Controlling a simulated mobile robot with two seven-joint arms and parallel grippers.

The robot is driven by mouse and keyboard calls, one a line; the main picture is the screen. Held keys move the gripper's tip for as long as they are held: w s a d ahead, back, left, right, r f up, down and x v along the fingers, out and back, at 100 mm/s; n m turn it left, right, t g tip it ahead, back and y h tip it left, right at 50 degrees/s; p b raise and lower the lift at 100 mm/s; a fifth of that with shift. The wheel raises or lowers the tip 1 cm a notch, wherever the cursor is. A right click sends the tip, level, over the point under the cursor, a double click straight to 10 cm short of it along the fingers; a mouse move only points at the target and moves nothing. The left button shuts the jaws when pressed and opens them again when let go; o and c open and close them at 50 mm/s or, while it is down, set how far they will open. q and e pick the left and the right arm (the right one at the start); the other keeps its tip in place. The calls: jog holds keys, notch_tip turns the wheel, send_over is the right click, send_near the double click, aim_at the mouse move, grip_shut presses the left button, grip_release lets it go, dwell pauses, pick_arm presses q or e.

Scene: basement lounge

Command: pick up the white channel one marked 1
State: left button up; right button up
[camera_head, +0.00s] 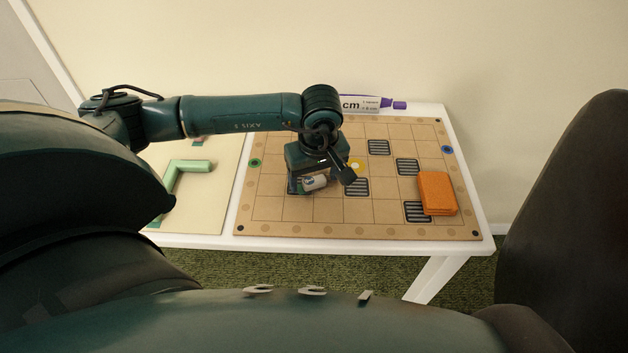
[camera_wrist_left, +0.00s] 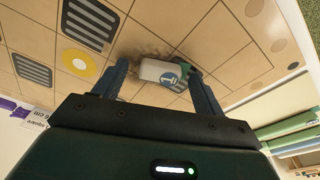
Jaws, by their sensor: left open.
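The white channel one, a short white piece with a dark round "1" mark, lies on the gridded tan board (camera_head: 275,224). In the head view the white channel one (camera_head: 314,183) shows just under my left gripper (camera_head: 318,190), partly hidden by it. In the left wrist view the white channel one (camera_wrist_left: 158,71) lies between and just beyond the fingertips of my left gripper (camera_wrist_left: 157,72). A green part shows beside its right end, near the right finger. The left gripper is open, and I cannot tell whether a finger touches the piece. My right gripper is not in view.
An orange block (camera_head: 436,192) sits on the board's right side. Several dark striped tiles (camera_head: 379,147) and a yellow ring (camera_wrist_left: 79,64) mark the board. Green channel pieces (camera_head: 178,176) lie on a pale board at left. A purple marker (camera_head: 399,105) lies behind. A dark chair stands at right.

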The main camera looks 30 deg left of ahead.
pick_arm(q)
jog(key=c, duration=1.1)
jog(key=shift+o, duration=0.2)
jog(key=shift+r, duration=0.1)
